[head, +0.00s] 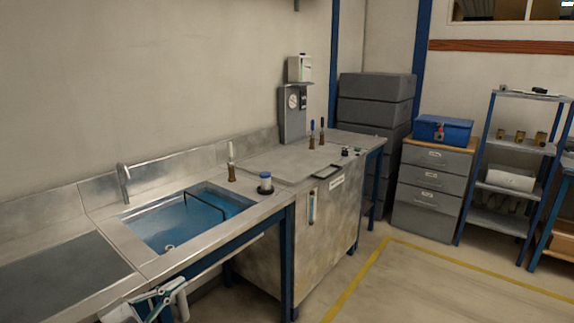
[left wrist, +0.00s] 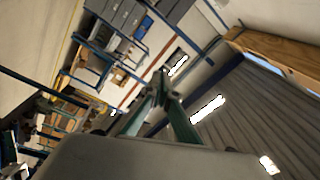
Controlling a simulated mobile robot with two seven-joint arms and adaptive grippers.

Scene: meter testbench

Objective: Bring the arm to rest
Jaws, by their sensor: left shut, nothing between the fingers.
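My left gripper (head: 160,300) shows at the bottom of the head view, in front of the bench's front edge and below the sink. In the left wrist view its two green fingers meet at the tips (left wrist: 161,78), shut with nothing between them. Behind the fingertips that view shows the room tilted, with ceiling and far shelves. The rest of my left arm is mostly out of the picture. My right gripper is in neither view.
A steel bench with a water-filled sink (head: 160,229) and tap (head: 123,183) is close to the gripper. A grey cabinet (head: 433,190) and shelf rack (head: 510,147) stand farther right. The yellow-lined floor (head: 430,285) is clear.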

